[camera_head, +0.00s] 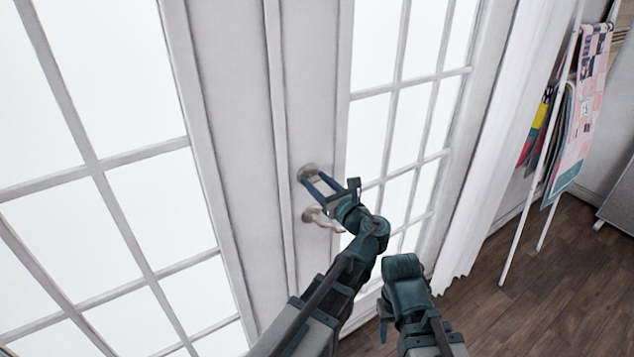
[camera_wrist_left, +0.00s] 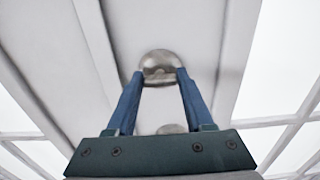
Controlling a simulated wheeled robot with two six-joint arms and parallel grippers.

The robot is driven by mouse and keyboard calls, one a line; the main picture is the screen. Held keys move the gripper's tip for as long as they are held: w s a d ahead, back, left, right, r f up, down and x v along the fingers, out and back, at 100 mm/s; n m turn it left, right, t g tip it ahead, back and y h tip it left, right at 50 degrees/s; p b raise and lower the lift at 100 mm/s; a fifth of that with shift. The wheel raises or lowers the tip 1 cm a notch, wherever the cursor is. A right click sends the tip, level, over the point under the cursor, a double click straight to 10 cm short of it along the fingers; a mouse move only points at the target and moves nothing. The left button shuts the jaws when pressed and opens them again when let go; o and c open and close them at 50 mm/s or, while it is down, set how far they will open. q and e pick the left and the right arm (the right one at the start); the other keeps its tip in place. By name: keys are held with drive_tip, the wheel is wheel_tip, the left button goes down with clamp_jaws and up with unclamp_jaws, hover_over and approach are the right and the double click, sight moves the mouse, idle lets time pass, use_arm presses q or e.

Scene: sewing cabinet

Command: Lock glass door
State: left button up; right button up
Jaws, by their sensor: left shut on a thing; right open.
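The white glass door (camera_head: 232,90) stands shut in front of me, with large panes on both sides of its solid middle. A round metal lock knob (camera_head: 307,171) sits on the door's stile above a lever handle (camera_head: 322,218). My left gripper (camera_head: 316,184) is shut on the lock knob. In the left wrist view, the knob (camera_wrist_left: 160,64) lies between the two blue fingertips, and the handle (camera_wrist_left: 172,129) shows partly below it. My right gripper (camera_head: 383,328) is low in the head view, away from the door hardware, mostly hidden and empty as far as I see.
A white curtain (camera_head: 505,150) hangs to the right of the door. A rack with colourful fabrics (camera_head: 585,105) stands further right. The wooden floor (camera_head: 545,290) at the lower right is clear.

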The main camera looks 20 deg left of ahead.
use_arm(q)
clamp_jaws()
drive_tip(key=n, duration=0.8)
drive_tip(key=shift+s+a+f+n, duration=0.1)
drive_tip(key=shift+n, duration=0.2)
drive_tip(key=n, duration=0.4)
drive_tip(key=shift+n, duration=0.3)
drive_tip(key=n, duration=0.4)
drive_tip(key=shift+s+f+n+b, duration=0.1)
drive_tip(key=shift+f+n+b, duration=0.05)
drive_tip(key=shift+n+b, duration=0.15)
drive_tip(key=o, duration=1)
unclamp_jaws()
